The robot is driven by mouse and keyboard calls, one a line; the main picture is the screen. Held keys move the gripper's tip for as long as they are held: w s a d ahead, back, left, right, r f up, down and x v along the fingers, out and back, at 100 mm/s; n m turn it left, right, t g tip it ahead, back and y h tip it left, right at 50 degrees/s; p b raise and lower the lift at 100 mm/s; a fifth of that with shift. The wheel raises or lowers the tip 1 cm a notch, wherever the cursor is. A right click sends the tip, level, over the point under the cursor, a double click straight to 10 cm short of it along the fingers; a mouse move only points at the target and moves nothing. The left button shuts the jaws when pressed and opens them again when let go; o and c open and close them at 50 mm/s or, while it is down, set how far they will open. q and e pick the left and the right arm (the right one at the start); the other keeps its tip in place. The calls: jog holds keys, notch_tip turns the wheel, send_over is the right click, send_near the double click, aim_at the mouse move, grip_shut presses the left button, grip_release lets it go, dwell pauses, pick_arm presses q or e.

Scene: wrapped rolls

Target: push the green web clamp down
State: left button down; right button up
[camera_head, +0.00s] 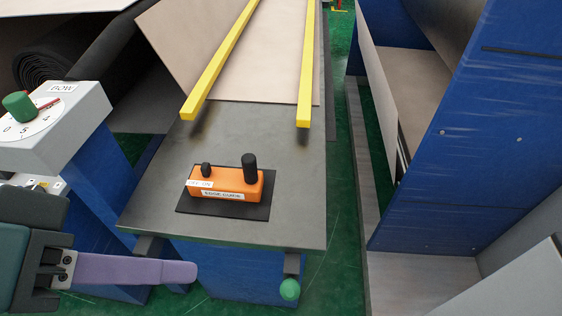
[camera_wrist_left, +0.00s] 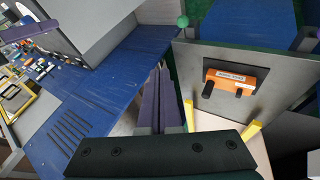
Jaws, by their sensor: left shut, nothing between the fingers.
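The green web clamp (camera_head: 289,289) shows as a green ball knob on a grey lever at the front right edge of the grey table. In the left wrist view its green ball (camera_wrist_left: 183,21) shows small near the top, beside the table corner. My left gripper (camera_head: 192,272) comes in from the left with its purple fingers pointing right. It is shut and empty, in front of the table's front edge. Its tips are left of the green ball and apart from it. In the left wrist view the purple fingers (camera_wrist_left: 158,75) lie together. My right gripper is not in view.
The table (camera_head: 300,215) carries an orange edge guide box (camera_head: 225,184) with black knobs, and two yellow rails (camera_head: 218,66). A grey box with a BOW dial (camera_head: 40,115) and green knob stands left. A blue frame (camera_head: 450,150) stands right. Green floor shows between.

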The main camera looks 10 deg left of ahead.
pick_arm(q)
jog(key=w+d+f+n+t+h+b, duration=0.1)
jog(key=w+f+h+b, duration=0.2)
jog(key=f+b, duration=0.85)
jog(key=w+f+n+h+b, duration=0.25)
jog(key=f+b, duration=0.65)
jog(key=b, duration=0.5)
jog(key=n+t+h+b, duration=0.3)
jog(key=h+b, duration=0.1)
jog(key=b, duration=1.6)
send_near(291, 284)
jog(key=w+a+f, duration=0.2)
jog(key=w+a, duration=0.1)
jog(key=w, duration=0.3)
jog(key=shift+s+a+m, duration=0.15)
jog(key=shift+m, duration=0.1)
jog(key=d, duration=0.9)
jog(key=shift+w+d, duration=0.25)
jog(key=shift+d, duration=0.05)
